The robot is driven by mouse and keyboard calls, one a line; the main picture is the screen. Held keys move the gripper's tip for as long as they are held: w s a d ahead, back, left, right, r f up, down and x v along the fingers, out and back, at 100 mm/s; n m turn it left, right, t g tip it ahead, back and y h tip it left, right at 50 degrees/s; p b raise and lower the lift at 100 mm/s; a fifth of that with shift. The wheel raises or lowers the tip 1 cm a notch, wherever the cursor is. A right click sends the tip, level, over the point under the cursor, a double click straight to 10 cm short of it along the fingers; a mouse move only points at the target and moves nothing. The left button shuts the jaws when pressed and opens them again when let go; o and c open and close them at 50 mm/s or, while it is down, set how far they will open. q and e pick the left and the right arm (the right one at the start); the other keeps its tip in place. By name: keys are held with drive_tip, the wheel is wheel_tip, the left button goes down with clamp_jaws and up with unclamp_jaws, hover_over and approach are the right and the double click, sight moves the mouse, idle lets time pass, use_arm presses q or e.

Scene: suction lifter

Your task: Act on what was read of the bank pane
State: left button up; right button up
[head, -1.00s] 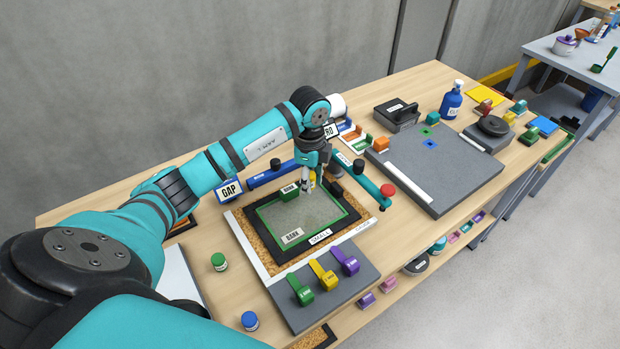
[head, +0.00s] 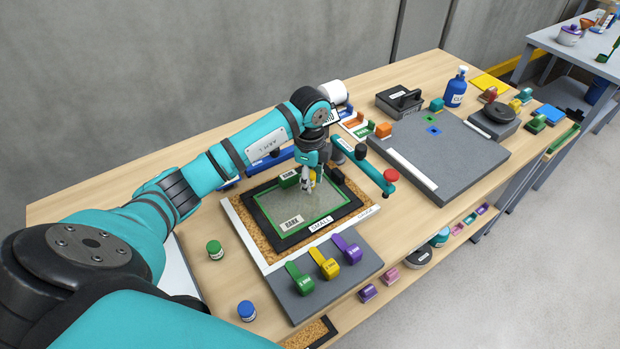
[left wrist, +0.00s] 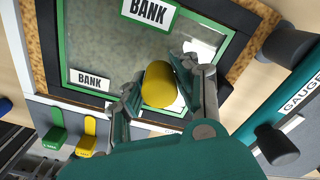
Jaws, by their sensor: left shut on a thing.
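The bank pane (head: 318,205) lies flat in a green edge inside a black frame (head: 272,228) on the bench. It also shows in the left wrist view (left wrist: 110,55). My left gripper (head: 310,184) is over the pane's back right part. In the left wrist view, my left gripper (left wrist: 160,90) is shut on a yellow round-ended piece (left wrist: 158,84). My right gripper is out of view.
Green (head: 299,279), yellow (head: 325,263) and purple (head: 347,249) tabs stand on a grey block in front. A teal bar with a red knob (head: 391,175) is close on the right. A large grey slab (head: 440,155) lies farther right. Two small jars stand front left.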

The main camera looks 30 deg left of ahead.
sight(319, 187)
use_arm(q)
drive_tip(key=shift+f+b, duration=0.3)
drive_tip(key=shift+f, duration=0.15)
drive_tip(key=shift+f+b, duration=0.35)
drive_tip(key=shift+f, duration=0.25)
drive_tip(key=shift+w+d+r+b, duration=0.1)
drive_tip(key=shift+w+d+b, duration=0.15)
drive_tip(key=shift+w, duration=0.5)
drive_tip(key=shift+w+d+b, duration=0.15)
drive_tip(key=shift+w+d, duration=0.2)
drive_tip(key=shift+w, duration=0.35)
drive_tip(key=shift+w+d+b, duration=0.3)
drive_tip(key=shift+w, duration=0.4)
drive_tip(key=shift+w+d+b, duration=0.3)
drive_tip(key=shift+w, duration=0.4)
drive_tip(key=shift+r+p, duration=0.1)
drive_tip(key=shift+p, duration=0.25)
drive_tip(key=shift+s+a+p, duration=0.25)
drive_tip(key=shift+s+p, duration=0.2)
drive_tip(key=shift+p, duration=0.05)
drive_tip(key=shift+s+a+p, duration=0.2)
drive_tip(key=shift+s+p, duration=0.15)
drive_tip(key=shift+s, duration=0.2)
drive_tip(key=shift+s+a+p, duration=0.2)
drive_tip(key=shift+s+p, duration=0.1)
drive_tip(key=shift+s, duration=0.2)
